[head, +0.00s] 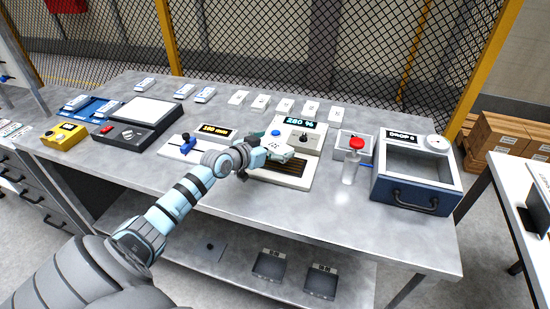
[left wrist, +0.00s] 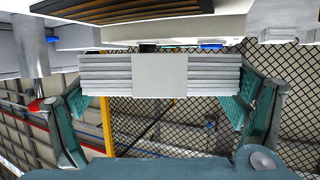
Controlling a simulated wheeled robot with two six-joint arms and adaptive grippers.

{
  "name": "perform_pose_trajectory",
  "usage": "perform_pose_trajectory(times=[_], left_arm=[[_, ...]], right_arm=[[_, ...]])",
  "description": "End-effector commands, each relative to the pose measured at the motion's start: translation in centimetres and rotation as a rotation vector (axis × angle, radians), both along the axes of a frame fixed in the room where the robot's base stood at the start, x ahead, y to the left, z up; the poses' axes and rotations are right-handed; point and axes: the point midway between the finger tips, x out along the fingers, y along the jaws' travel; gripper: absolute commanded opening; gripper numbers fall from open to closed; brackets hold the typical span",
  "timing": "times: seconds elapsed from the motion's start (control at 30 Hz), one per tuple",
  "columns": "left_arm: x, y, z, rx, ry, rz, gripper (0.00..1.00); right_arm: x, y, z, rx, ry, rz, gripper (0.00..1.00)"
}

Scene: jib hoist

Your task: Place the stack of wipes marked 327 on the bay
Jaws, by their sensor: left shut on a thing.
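My left gripper (head: 276,153) is shut on a white stack of wipes (head: 274,144) above the front of a pale machine in the middle of the bench. In the left wrist view, the layered stack (left wrist: 108,75) has a plain band around its middle and sits between the two teal fingers (left wrist: 160,92). Its marking is too small to read. The machine has a dark slatted bed (head: 290,175), partly hidden by my gripper. I cannot tell for certain whether this is the bay. The stack appears apart from the bed. My right gripper is not in view.
A display panel (head: 300,123) with a knob stands behind the bed. A red-topped dispenser (head: 355,160) and blue drawer box (head: 415,170) stand right. A slider unit (head: 195,145), black scale (head: 135,130) and yellow box (head: 63,136) stand left. Several white packs (head: 260,101) lie behind.

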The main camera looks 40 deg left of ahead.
Motion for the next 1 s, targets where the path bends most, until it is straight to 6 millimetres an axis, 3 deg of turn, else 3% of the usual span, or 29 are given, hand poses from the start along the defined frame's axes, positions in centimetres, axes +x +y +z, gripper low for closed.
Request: perform_pose_trajectory(times=[0.1, 0.17, 0.57, 0.6, 0.63, 1.0], left_arm=[[0.0, 0.0, -2.8, -0.003, 0.003, 0.002, 0.58], [0.0, 0.0, -3.4, -0.002, 0.001, 0.002, 0.58], [0.0, 0.0, -3.8, -0.001, 0.000, 0.001, 0.58], [0.0, 0.0, -3.7, -0.001, 0.001, 0.000, 0.96], [0.0, 0.0, -3.7, -0.001, 0.001, 0.000, 1.00], [0.0, 0.0, -3.6, -0.001, 0.001, 0.000, 1.00]], right_arm=[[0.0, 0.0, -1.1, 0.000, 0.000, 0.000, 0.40], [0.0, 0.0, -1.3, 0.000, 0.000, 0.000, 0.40], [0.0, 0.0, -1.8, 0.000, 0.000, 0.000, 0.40], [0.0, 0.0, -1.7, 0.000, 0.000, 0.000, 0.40], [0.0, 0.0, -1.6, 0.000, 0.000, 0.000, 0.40], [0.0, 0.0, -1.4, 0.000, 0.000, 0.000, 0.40]])
